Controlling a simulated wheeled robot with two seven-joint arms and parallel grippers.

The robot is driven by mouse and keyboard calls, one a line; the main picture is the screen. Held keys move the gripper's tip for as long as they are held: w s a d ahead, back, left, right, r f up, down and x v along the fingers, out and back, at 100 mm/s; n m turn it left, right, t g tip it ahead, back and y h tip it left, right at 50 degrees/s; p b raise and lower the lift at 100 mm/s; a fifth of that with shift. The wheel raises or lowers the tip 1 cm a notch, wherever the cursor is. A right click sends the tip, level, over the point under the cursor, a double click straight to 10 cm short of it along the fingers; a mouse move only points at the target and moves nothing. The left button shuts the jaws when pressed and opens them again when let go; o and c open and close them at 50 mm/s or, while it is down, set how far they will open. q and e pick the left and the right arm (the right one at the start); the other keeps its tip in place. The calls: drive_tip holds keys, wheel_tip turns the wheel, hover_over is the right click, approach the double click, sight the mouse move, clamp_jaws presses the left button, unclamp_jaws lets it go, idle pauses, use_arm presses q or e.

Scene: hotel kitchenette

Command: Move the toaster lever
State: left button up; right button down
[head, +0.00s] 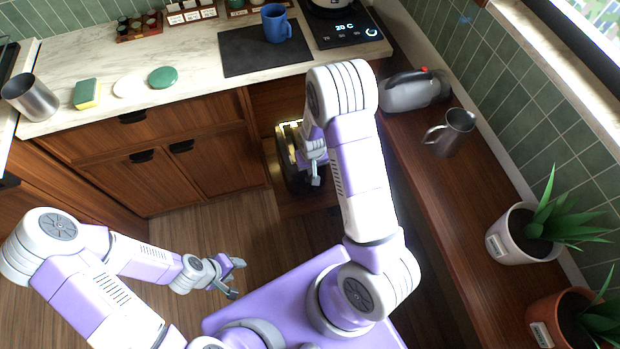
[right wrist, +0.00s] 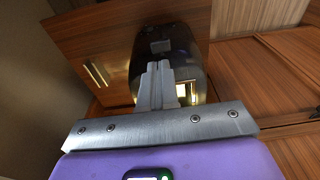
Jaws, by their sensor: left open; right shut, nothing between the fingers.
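The toaster (head: 287,172) is dark and glossy with a warm glow at its top. It stands low in an opening under the counter, partly hidden by my right arm. It also shows in the right wrist view (right wrist: 182,52), just beyond my fingers. A small grey piece on it (right wrist: 161,46) may be the lever; I cannot be sure. My right gripper (head: 316,180) is shut and empty, in front of the toaster; its closed fingers (right wrist: 157,68) overlap the toaster in the wrist view, and contact cannot be told. My left gripper (head: 239,278) is open and empty over the floor.
The counter above holds a blue mug (head: 276,23) on a dark mat, a sponge (head: 86,94) and a steel cup (head: 30,97). The floor at left is clear.

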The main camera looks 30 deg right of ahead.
drive_tip(key=shift+w+f+b, duration=0.2)
drive_tip(key=shift+f+b, duration=1.15)
drive_tip(key=shift+f, duration=0.4)
drive_tip(key=shift+w+f+b, duration=0.15)
drive_tip(key=shift+f+b, duration=1.15)
drive_tip(key=shift+f, duration=0.4)
wheel_tip(320, 180, down, 7)
drive_tip(key=b, duration=0.5)
drive_tip(key=shift+r, duration=0.15)
drive_tip(key=s, duration=0.1)
drive_tip(key=s+p, duration=0.1)
drive_tip(key=s+r, duration=0.1)
drive_tip(key=shift+a, duration=0.3)
